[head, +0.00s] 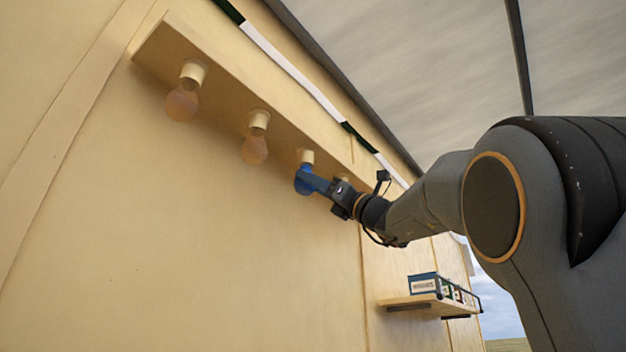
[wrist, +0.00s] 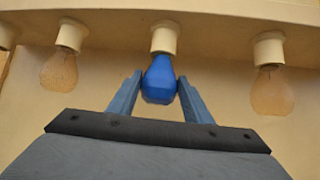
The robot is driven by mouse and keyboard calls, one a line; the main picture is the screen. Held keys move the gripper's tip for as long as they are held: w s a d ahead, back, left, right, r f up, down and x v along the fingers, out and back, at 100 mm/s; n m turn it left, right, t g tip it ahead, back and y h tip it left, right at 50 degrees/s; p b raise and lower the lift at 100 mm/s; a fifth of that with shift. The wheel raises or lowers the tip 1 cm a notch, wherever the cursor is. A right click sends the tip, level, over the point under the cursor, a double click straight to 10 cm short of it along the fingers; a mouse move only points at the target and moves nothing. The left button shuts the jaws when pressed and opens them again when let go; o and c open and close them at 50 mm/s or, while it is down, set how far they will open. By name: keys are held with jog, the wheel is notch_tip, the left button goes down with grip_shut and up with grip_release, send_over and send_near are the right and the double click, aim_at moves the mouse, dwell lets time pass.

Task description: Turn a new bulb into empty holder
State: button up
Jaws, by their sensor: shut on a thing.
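A blue bulb (wrist: 159,80) hangs base-up under a cream holder (wrist: 164,39) in the wrist view, its top meeting the holder's lower rim. How deep its base sits inside the holder is hidden. My gripper (wrist: 160,82) is shut on the bulb, one blue finger on each side of the glass. In the head view my gripper (head: 310,182) reaches from the right to the same blue bulb (head: 302,178), below its holder (head: 305,156).
Clear, amber-tinted bulbs hang in neighbouring holders, on the left (wrist: 59,71) and right (wrist: 271,91) in the wrist view. The wooden board (head: 222,92) above carries the row. A shelf (head: 420,302) with boxes (head: 440,287) is lower right. The wall below the bulbs is bare.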

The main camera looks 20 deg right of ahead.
jog(key=shift+w+d+f+n+g+y+p, duration=0.1)
jog(key=shift+n+g+y+p, duration=0.65)
jog(key=shift+g, duration=0.45)
jog(key=shift+w+d+r+n+g+y+p, duration=0.1)
jog(key=shift+n+g+y+p, duration=0.55)
jog(key=shift+g+y, duration=0.45)
jog(key=shift+w+d+f+n+g+y+p, duration=0.1)
jog(key=shift+n+g+y+p, duration=0.6)
jog(key=shift+g, duration=0.6)
jog(key=o, duration=1.2)
